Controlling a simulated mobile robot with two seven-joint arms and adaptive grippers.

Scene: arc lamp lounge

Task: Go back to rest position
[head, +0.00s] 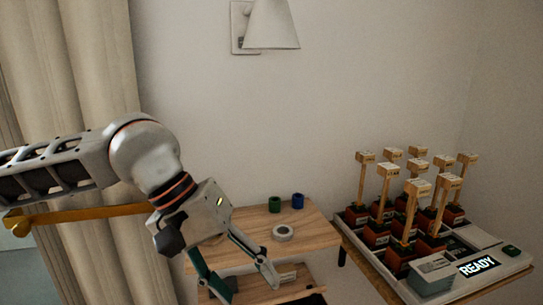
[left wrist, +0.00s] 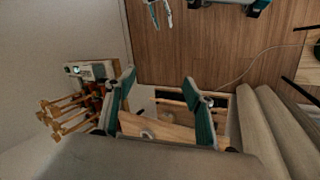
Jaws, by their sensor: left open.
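My left gripper (head: 252,286) hangs in front of the small wooden table (head: 312,228) in the head view. Its two green-sided fingers are spread with nothing between them. In the left wrist view, the left gripper (left wrist: 158,84) also shows its fingers wide apart and empty, with the table beyond them. Green-and-grey finger-like parts (left wrist: 160,14), likely of my right gripper, show at the top edge of the left wrist view. They are cut off, so their state is unclear. The right gripper is not in the head view.
A green ring (head: 275,204), a blue ring (head: 298,201) and a white ring (head: 284,233) are on the table. On the right, a device reading READY (head: 478,266) stands beside several red pots with wooden mallet-like posts (head: 404,225). A curtain (head: 90,70) hangs at left; a lamp (head: 271,25) is on the wall.

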